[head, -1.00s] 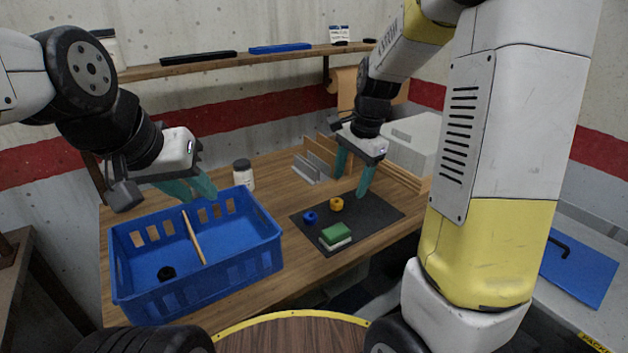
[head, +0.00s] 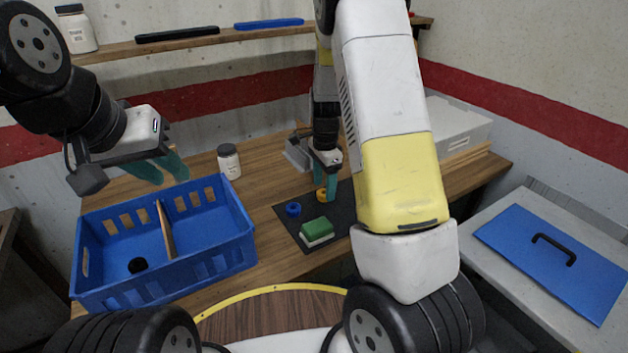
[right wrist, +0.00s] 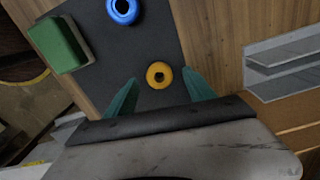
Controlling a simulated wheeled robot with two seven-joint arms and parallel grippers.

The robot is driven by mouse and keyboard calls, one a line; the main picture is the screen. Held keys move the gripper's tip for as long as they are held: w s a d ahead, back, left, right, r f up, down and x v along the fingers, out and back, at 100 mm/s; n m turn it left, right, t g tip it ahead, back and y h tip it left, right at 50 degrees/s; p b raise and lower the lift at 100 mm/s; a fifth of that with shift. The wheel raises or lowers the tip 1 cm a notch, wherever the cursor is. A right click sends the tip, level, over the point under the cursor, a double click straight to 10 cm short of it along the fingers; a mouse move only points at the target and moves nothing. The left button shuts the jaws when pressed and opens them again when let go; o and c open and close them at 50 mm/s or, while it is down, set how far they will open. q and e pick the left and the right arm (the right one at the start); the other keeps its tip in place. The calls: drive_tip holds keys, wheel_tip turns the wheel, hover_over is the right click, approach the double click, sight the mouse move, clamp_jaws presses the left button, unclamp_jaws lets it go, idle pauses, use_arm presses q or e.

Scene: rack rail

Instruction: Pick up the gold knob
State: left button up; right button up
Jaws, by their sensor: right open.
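The gold knob (head: 321,195) is a small yellow ring shape lying on the dark mat (head: 343,205). In the right wrist view the gold knob (right wrist: 159,75) lies between and just beyond the two teal fingertips. My right gripper (head: 326,190) is open above the knob, with its fingers partly covering it in the head view; the right wrist view shows its fingers (right wrist: 160,85) apart with nothing between them gripped. My left gripper (head: 165,170) hangs above the blue crate (head: 250,232); its teal fingers appear apart and empty.
A blue knob (head: 293,209) and a green-and-white block (head: 316,232) lie on the mat near the gold knob. A jar (head: 229,161) stands behind the crate. Grey metal rails (right wrist: 285,62) lie beside the mat. A blue panel with a black handle (head: 550,255) lies at right.

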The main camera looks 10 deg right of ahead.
wheel_tip(320, 180, down, 2)
drive_tip(key=shift+f, duration=0.1)
clamp_jaws()
drive_tip(key=shift+r, duration=0.2)
